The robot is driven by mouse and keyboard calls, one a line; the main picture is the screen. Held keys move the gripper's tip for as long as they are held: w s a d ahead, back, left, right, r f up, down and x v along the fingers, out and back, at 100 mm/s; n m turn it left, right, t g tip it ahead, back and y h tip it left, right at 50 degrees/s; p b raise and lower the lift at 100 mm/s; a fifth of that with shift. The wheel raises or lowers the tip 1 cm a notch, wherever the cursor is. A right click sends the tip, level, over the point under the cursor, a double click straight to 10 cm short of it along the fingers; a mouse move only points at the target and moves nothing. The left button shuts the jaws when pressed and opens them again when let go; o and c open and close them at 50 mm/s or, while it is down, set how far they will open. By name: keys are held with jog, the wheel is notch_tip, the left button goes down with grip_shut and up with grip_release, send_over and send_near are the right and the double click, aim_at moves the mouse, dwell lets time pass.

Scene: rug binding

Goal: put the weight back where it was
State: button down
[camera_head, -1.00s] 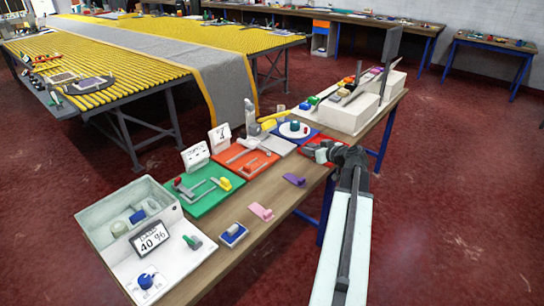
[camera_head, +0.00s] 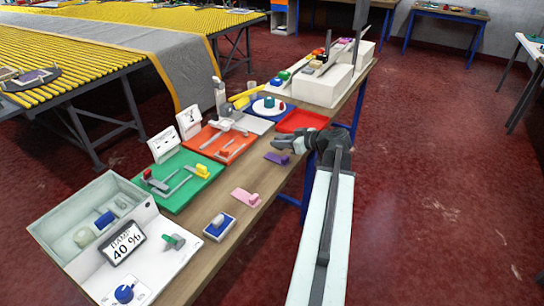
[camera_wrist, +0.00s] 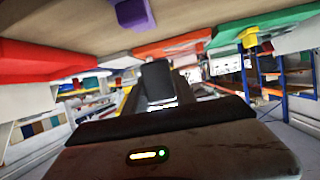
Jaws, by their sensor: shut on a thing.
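My gripper (camera_head: 287,143) is over the right edge of the wooden bench (camera_head: 232,247), between the red tray (camera_head: 303,121) and a purple block (camera_head: 277,158). It is shut on a dark grey block, which I take to be the weight (camera_wrist: 157,82); it shows in the wrist view between the fingers. In the head view the held thing is too small and dark to tell from the fingers. The red tray looks empty. The place where the weight was is not marked in these frames.
Red floor lies open to the right.

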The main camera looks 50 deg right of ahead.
jog(key=shift+n+y, duration=0.6)
jog(key=s+a+f, duration=0.1)
jog(key=s+f+b, duration=0.1)
jog(key=f, duration=0.1)
jog(key=shift+s+a, duration=0.35)
jog(key=shift+s+a+r, duration=0.1)
jog(key=shift+r, duration=0.05)
jog(key=w+d, duration=0.3)
jog(key=w, duration=0.1)
jog(key=w+d+f+b, duration=0.1)
jog(key=w+d, duration=0.2)
jog(key=w, duration=0.2)
jog(key=w+d, duration=0.3)
jog(key=w, duration=0.1)
jog(key=shift+w+f+b, duration=0.2)
jog(key=shift+b, duration=0.1)
notch_tip(320, 180, down, 4)
jog(key=b, duration=0.4)
jog(key=shift+r, duration=0.25)
jog(key=shift+f, duration=0.2)
jog(key=c, duration=1)
grip_release()
jog(key=shift+s, duration=0.1)
jog(key=shift+r, duration=0.1)
